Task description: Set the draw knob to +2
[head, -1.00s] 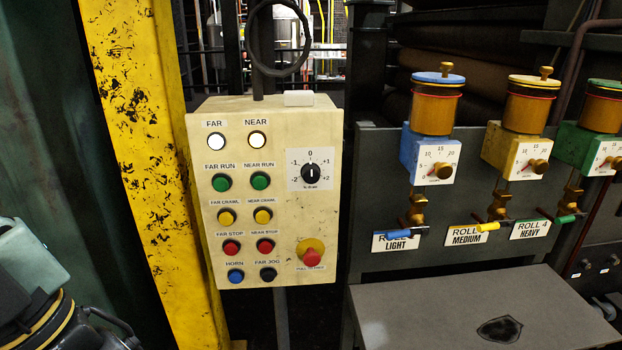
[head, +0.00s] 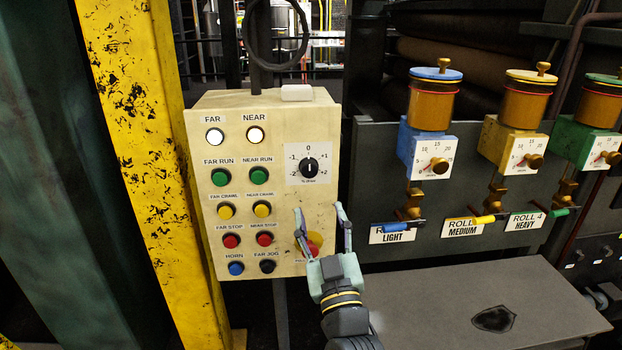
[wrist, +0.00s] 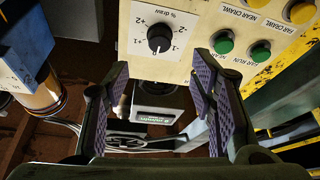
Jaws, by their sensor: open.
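The draw knob (head: 308,168) is a black round knob on a white dial plate marked -2 to +2, on the upper right of the cream control panel (head: 284,218). Its white line points up at about 0. In the wrist view the knob (wrist: 160,38) appears inverted, ahead of and between the fingers. My gripper (head: 319,208) is open and empty, below the knob in the head view, fingers pointing up. It partly hides the red stop button (head: 312,249) on its yellow base. The wrist view shows both padded fingers (wrist: 161,88) spread apart, clear of the knob.
Green, yellow, red, blue and black buttons fill the panel's left side, with two lit white lamps (head: 215,136) above. A yellow post (head: 140,140) stands left. Right are oilers with blue, yellow and green bases (head: 424,150) above a grey table (head: 440,305).

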